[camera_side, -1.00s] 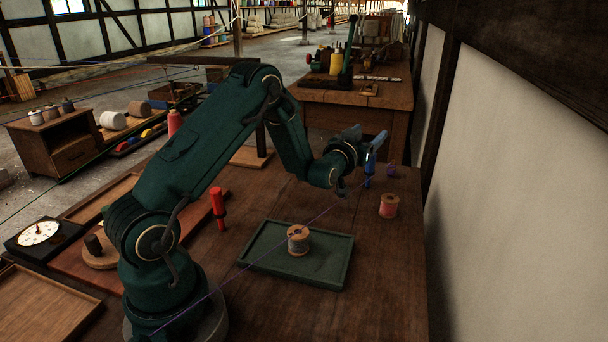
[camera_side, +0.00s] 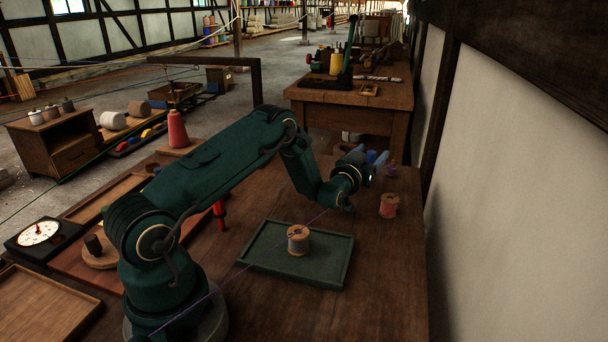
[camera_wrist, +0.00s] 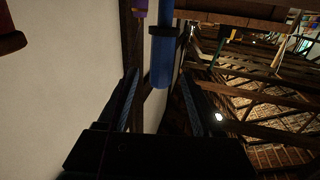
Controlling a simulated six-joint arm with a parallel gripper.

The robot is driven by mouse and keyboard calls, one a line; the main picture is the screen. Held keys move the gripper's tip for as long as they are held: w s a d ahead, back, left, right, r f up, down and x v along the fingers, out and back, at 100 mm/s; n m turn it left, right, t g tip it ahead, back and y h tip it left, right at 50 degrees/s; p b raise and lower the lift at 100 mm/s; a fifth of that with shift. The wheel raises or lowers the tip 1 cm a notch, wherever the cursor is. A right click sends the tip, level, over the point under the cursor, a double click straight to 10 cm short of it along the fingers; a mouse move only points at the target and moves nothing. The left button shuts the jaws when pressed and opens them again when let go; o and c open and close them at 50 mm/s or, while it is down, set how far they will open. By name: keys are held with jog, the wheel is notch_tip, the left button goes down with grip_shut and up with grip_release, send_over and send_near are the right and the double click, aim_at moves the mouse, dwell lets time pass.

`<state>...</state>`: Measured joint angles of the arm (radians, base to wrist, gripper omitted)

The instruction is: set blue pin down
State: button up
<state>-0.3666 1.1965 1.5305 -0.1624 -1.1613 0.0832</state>
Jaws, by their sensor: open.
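The blue pin (camera_wrist: 163,58) shows in the wrist view between my open fingers, with a dark collar round it. This view looks upside down, with the pin's base end at the top of the picture. My gripper (camera_wrist: 160,80) is open. I cannot tell whether either finger touches the pin. In the side view my gripper (camera_side: 370,156) is low over the far right of the wooden table (camera_side: 385,265), and the blue pin (camera_side: 371,156) is mostly hidden behind it.
A purple object (camera_side: 391,171) stands close to the right of my gripper, and a pink spool (camera_side: 389,206) is nearer. A green tray (camera_side: 325,277) holds a thread spool (camera_side: 298,240). A red pin (camera_side: 219,213) stands left. A pale wall (camera_side: 520,200) bounds the right.

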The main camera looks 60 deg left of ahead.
jog(key=shift+x, duration=1.95)
grip_shut()
